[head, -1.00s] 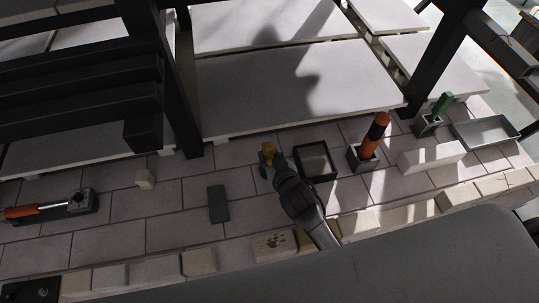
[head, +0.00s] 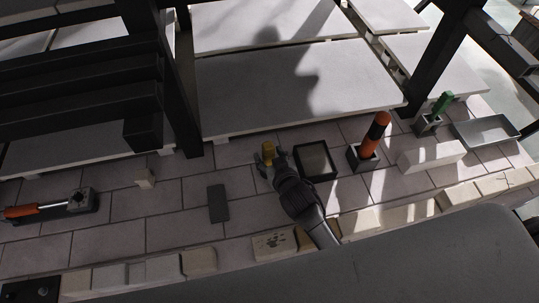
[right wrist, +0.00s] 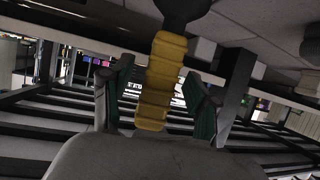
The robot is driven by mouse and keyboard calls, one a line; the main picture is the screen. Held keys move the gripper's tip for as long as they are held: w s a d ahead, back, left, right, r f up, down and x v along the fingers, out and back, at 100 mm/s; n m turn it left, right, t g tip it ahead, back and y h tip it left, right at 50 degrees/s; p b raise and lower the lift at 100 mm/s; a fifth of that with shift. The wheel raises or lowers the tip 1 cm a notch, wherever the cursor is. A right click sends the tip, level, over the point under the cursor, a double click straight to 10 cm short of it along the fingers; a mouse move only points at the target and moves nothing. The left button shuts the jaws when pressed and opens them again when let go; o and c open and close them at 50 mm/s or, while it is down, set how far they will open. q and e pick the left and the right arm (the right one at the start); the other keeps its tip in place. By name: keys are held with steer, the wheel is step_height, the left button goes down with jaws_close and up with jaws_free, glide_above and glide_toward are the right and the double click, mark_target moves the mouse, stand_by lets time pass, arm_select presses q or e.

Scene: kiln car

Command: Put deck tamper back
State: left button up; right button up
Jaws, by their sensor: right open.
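A tool with a ribbed yellow grip (head: 268,149), which looks like the deck tamper, is on the tiled deck just left of a black-framed square tray (head: 316,161). My right gripper (head: 270,163) is at this tool. In the right wrist view the yellow grip (right wrist: 161,82) stands between two green-padded fingers, with visible gaps on both sides. The right gripper (right wrist: 158,105) is open around it. A dark rounded part joins the grip's end at the top of that view. The tool's lower part is hidden in the head view. My left gripper is not in view.
Right of the tray stand an orange-and-black cylinder (head: 375,134) in a holder, a green-handled item (head: 441,103), a white block (head: 430,155) and a grey tray (head: 487,132). A dark flat pad (head: 218,203) lies left. A dark post (head: 178,90) rises behind.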

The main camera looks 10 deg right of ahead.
steer(key=shift+s+r, duration=0.1)
steer(key=shift+p+v, duration=0.9)
steer(key=shift+v, duration=0.15)
steer(key=shift+p+v, duration=1.95)
steer(key=shift+v, duration=0.85)
steer(key=v, duration=1.2)
steer(key=shift+s, duration=0.1)
